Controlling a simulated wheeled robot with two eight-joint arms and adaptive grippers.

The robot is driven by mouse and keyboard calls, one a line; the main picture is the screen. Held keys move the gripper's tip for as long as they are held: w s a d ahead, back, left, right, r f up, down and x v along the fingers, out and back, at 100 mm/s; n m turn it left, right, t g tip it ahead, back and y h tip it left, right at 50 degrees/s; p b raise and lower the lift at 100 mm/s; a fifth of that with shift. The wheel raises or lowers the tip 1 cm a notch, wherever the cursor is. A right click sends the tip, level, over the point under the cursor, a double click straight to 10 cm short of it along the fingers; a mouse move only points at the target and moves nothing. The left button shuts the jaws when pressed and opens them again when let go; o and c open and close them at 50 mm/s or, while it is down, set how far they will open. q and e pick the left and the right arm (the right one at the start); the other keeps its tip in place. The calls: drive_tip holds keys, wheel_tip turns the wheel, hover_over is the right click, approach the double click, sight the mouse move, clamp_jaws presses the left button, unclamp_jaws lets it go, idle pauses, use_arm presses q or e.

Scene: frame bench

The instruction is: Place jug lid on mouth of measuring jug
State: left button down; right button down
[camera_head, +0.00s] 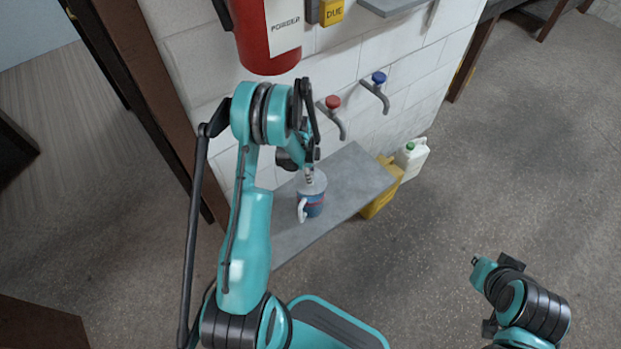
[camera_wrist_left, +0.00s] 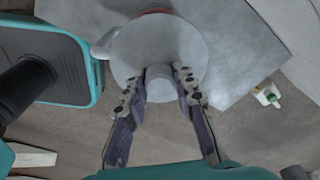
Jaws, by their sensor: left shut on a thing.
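The measuring jug (camera_head: 314,204), blue and red with a pale handle, stands upright on a grey bench. The jug lid (camera_head: 314,184) is a pale grey disc with a round knob; it is over the jug's mouth. My left gripper (camera_head: 309,173) comes from above and is shut on the lid's knob. In the left wrist view the fingertips (camera_wrist_left: 159,80) are on either side of the knob, and the lid (camera_wrist_left: 170,42) hides most of the jug. The jug's handle (camera_wrist_left: 104,44) shows at the left. I cannot tell whether the lid touches the rim. My right gripper is not discernible.
The grey bench (camera_head: 350,180) is clear to the right of the jug. Red tap (camera_head: 333,102) and blue tap (camera_head: 378,78) stick out from the wall above. A yellow can (camera_head: 383,190) and white can (camera_head: 412,157) stand beyond the bench. A red cylinder (camera_head: 264,35) hangs above.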

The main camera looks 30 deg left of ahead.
use_arm(q)
drive_tip(key=shift+f, duration=0.35)
drive_tip(key=shift+r, duration=0.15)
drive_tip(key=shift+f, duration=0.25)
drive_tip(key=c, duration=1.2)
unclamp_jaws()
drive_tip(key=shift+r, duration=0.1)
drive_tip(key=shift+r, duration=0.2)
drive_tip(key=r+p, duration=0.1)
drive_tip(key=r, duration=0.3)
drive_tip(key=a+r+p, duration=0.1)
drive_tip(key=r+p, duration=0.1)
drive_tip(key=r, duration=0.2)
drive_tip(key=r+p, duration=0.1)
drive_tip(key=r, duration=0.2)
drive_tip(key=shift+s+a+r+p, duration=0.15)
drive_tip(key=shift+s+r+p, duration=0.1)
drive_tip(key=shift+r+p, duration=0.15)
